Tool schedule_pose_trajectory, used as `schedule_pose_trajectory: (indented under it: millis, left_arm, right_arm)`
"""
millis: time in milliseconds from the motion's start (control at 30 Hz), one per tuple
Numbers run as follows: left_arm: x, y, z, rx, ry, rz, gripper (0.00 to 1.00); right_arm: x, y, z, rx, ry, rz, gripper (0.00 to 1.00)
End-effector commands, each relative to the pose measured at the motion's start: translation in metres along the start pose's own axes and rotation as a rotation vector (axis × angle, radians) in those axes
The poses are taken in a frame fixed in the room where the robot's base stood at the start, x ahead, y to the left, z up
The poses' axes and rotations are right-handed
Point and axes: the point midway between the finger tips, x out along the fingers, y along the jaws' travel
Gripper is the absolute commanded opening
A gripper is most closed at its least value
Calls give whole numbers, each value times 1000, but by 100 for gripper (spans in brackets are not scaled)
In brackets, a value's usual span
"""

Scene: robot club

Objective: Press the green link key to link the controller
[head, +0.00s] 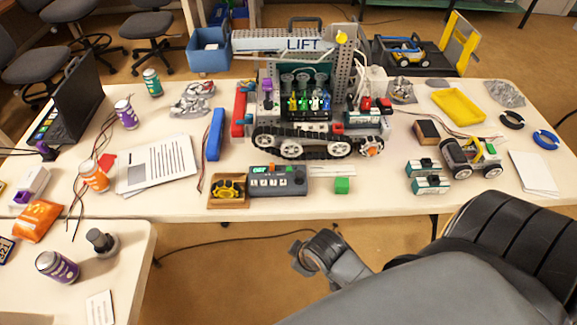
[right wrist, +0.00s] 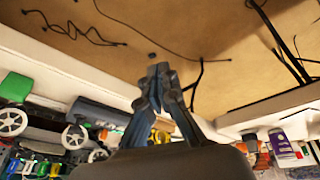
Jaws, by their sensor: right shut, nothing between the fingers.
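The controller (head: 279,180) is a dark grey box near the front edge of the long white table. In the right wrist view the controller (right wrist: 100,112) shows as a dark bar left of the fingers. My right gripper (head: 303,263) is shut and empty, in front of the table edge and apart from the controller. Its fingers (right wrist: 160,72) are together in the wrist view. My left gripper is not in view.
A tracked robot (head: 310,115) is behind. A smaller table (head: 130,270) stands front left. Bare floor lies between my gripper and the tables.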

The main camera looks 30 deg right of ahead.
Motion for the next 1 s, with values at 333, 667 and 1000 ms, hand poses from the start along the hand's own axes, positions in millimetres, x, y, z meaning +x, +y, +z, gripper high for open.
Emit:
schedule_pose_trajectory:
  millis: [333,667,1000]
  left_arm:
    - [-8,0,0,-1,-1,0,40]
    - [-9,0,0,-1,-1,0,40]
    - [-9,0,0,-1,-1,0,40]
  right_arm:
    - [-10,77,-91,-838,160,101,0]
    - [6,186,-156,-1512,184,327,0]
    - [-2,277,-189,-1885,98,530,0]
